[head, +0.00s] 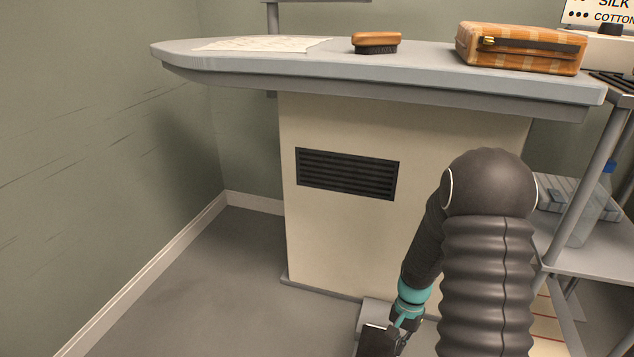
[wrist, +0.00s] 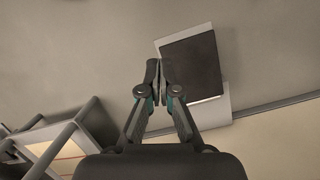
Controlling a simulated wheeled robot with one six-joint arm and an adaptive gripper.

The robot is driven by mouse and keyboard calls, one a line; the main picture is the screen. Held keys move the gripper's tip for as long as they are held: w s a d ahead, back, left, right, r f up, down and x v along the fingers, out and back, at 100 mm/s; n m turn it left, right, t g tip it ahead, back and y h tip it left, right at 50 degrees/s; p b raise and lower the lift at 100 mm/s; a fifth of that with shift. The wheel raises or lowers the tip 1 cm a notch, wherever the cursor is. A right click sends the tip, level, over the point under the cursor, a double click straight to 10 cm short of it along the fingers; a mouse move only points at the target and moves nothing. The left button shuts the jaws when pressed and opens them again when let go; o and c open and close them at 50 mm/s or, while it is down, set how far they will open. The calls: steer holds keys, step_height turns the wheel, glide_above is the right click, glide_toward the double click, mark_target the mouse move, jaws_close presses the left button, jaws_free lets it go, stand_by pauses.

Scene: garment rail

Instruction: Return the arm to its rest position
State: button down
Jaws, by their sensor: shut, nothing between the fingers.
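My arm rises dark and ribbed at the lower right of the head view and bends down at its rounded joint. My gripper hangs low near the floor in front of the ironing table, cut off at the bottom edge of the head view. In the wrist view my gripper (wrist: 159,72) has its two fingertips together, with nothing between them. Below the fingertips, a dark flat pad (wrist: 193,66) with a pale border lies by the base of the table. The gripper appears apart from it.
The ironing table (head: 350,80) bears a cloth (head: 262,44), a brush (head: 376,42) and an orange plaid case (head: 520,48). A shelf cart (head: 600,262) with a clear bottle (head: 588,215) stands close at the right. The floor (head: 215,290) at left is clear up to the wall.

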steer(key=s+a+r+n+t+p, duration=0.1)
steer(key=s+r, duration=0.4)
steer(key=r, duration=0.9)
steer(key=s+a+r+n+t+p, duration=0.2)
steer(key=s+r, duration=0.4)
steer(key=r, duration=0.8)
steer(key=s+a+r+n+t+h+p, duration=0.1)
steer(key=s+r+n+t+p, duration=0.3)
steer(key=r, duration=1)
steer(key=shift+s+a+r+t+p, duration=0.4)
steer(key=shift+s+t+p, duration=0.3)
steer(key=shift+s, duration=0.55)
steer(key=shift+f, duration=0.1)
